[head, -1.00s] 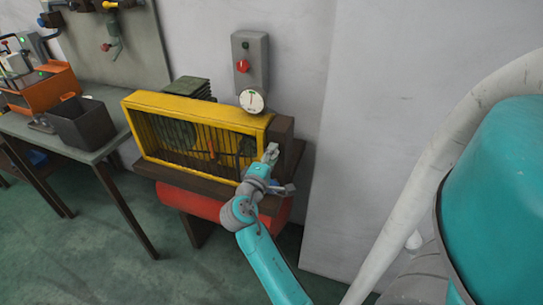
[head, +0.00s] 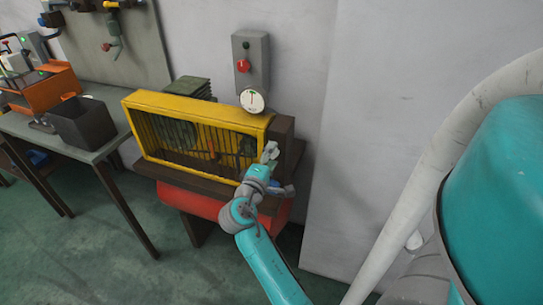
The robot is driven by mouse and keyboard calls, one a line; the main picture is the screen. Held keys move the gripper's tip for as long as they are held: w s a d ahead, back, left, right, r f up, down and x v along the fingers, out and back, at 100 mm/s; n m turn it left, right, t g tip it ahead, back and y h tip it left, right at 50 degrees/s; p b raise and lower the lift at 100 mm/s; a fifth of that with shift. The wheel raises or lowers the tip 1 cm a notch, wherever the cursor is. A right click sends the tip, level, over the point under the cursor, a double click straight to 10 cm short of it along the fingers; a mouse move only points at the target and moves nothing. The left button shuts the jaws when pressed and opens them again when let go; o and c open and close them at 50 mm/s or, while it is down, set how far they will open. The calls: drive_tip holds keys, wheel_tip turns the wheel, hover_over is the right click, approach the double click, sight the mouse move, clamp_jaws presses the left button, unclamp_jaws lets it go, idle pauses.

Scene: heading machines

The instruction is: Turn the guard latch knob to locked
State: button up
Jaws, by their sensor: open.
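The yellow barred guard (head: 195,107) stands closed over the machine on a dark bench. My gripper (head: 270,152) is open and empty at the guard's right end, in front of the dark post (head: 283,130). I cannot make out a latch knob for certain; the gripper and wrist cover part of the guard's right edge. I cannot tell whether the fingers touch anything. A red knob (head: 243,66) sits on a grey wall box (head: 262,52) above, apart from the gripper. An orange upright piece (head: 211,147) shows behind the bars.
A white round dial (head: 252,101) stands behind the guard's top right corner. A red tank (head: 190,203) lies under the bench. At left, a table (head: 98,142) holds a dark bin (head: 82,122) and an orange machine (head: 55,88). Floor before the bench is clear.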

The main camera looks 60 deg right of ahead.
drive_tip(key=a, duration=1.1)
drive_tip(key=shift+s+a, duration=0.2)
drive_tip(key=shift+s, duration=0.25)
drive_tip(key=shift+f, duration=0.1)
drive_tip(key=s+a+f+n+t+y, duration=0.25)
drive_tip(key=a+f+t+y, duration=0.25)
drive_tip(key=a+f, duration=0.3)
drive_tip(key=s+a+f+n+t+y, duration=0.25)
drive_tip(key=a+f+t+y, duration=0.25)
drive_tip(key=a+f, duration=0.35)
drive_tip(key=s+a+t+y, duration=0.2)
drive_tip(key=s+a+y, duration=0.3)
drive_tip(key=s+a, duration=0.3)
drive_tip(key=s+a+r+m+t+y, duration=0.1)
drive_tip(key=s+a+r+m+y, duration=0.2)
drive_tip(key=s+r+m, duration=0.3)
drive_tip(key=s, duration=0.3)
drive_tip(key=shift+s+a+r+t, duration=0.3)
drive_tip(key=shift+r, duration=0.05)
